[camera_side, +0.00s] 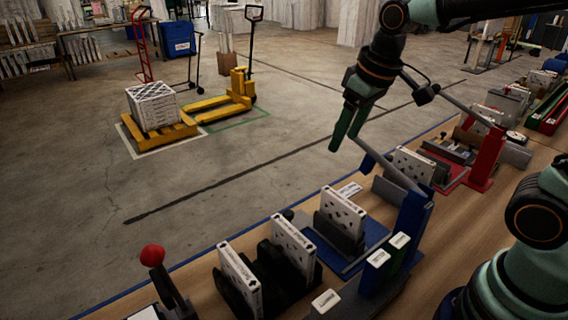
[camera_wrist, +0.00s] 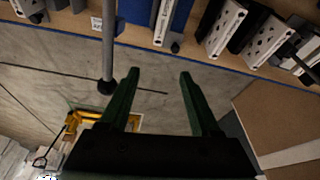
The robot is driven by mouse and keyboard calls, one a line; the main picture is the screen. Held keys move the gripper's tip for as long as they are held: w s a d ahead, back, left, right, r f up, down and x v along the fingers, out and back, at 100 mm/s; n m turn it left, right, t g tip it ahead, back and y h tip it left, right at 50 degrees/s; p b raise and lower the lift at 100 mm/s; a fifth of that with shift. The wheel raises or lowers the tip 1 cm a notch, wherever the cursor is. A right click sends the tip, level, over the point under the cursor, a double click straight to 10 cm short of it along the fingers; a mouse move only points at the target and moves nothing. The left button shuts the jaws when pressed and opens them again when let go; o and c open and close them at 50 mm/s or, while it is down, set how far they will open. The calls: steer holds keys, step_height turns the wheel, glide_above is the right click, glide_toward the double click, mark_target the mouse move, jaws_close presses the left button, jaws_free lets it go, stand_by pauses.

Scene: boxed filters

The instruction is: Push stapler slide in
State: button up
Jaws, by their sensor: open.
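My gripper (camera_side: 346,143) is open and empty, fingers pointing down, in the air beyond the bench's far edge in the side view. Its two dark green fingers are spread apart in the wrist view (camera_wrist: 159,73). In the side view its tips appear close to the free end of a long grey bar (camera_side: 390,168) on a blue upright (camera_side: 413,225); I cannot tell the depth gap. A grey bar with a rounded end (camera_wrist: 108,45) shows left of the fingers in the wrist view, apart from them. I cannot clearly make out which part is the stapler slide.
White boxed filters (camera_side: 293,243) stand in dark holders along the wooden bench (camera_side: 452,240). A red upright (camera_side: 486,160) with another grey bar stands further along. A red-knobbed lever (camera_side: 152,256) is at lower left. Open floor lies beyond the bench, with a yellow pallet truck (camera_side: 238,90).

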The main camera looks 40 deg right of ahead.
steer(key=s+d+m+t, duration=0.1)
steer(key=s+d+t, duration=0.1)
steer(key=s, duration=0.4)
steer(key=shift+d+r+m, duration=0.15)
steer(key=shift+d+m, duration=0.15)
steer(key=shift+d, duration=0.05)
steer(key=shift+s, duration=0.15)
steer(key=n+g, duration=0.5)
steer(key=g, duration=0.1)
glide_above(288, 212)
step_height(288, 212, down, 11)
step_height(288, 212, down, 11)
steer(key=shift+f, duration=0.2)
